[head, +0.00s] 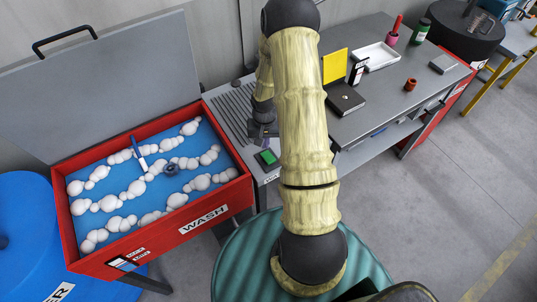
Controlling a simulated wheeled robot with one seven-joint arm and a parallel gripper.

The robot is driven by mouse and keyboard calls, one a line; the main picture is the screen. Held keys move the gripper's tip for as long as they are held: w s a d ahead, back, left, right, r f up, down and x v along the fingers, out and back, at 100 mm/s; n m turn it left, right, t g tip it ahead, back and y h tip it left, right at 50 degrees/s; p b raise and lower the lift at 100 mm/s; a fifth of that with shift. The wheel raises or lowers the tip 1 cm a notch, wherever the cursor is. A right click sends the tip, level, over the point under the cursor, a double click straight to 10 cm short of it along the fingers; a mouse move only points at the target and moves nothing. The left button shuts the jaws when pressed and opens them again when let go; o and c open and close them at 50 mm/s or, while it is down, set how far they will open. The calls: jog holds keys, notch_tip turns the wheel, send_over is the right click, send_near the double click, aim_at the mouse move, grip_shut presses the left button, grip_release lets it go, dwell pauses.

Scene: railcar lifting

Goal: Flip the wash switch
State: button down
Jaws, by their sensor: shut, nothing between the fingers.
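The red wash basin (204,218), labelled WASH, stands open at the left with blue liquid and white foam inside. A small dark box with a green face (267,157) sits on the bench just right of the basin; it looks like the wash switch, but I cannot read any marking or its position. My gripper (262,134) is shut and empty, pointing down just behind the green-faced box. I cannot tell whether it touches the box. My arm hides part of the bench to the right of it.
The basin's grey lid (110,85) is raised. A brush-like tool with a blue handle (138,152) lies in the foam. The grey bench (385,108) holds a black box, yellow card, white tray (377,56) and bottles. A blue drum (25,230) stands at left.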

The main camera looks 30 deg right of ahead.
aim_at(265, 154)
jog(key=shift+r+p, duration=1)
jog(key=shift+r, duration=0.6)
jog(key=s+a+r+n+t+b, duration=0.1)
jog(key=s+a+r+n+b, duration=0.1)
jog(key=s+a+r, duration=0.4)
jog(key=s+a+r+n+t+b, duration=0.1)
jog(key=s+a+r+n+b, duration=0.1)
jog(key=s+a+r, duration=0.4)
notch_tip(265, 154, up, 5)
jog(key=shift+s+a+r+n+t+b, duration=0.2)
jog(key=shift+s+a+n+t+b, duration=0.15)
jog(key=shift+a+n, duration=0.45)
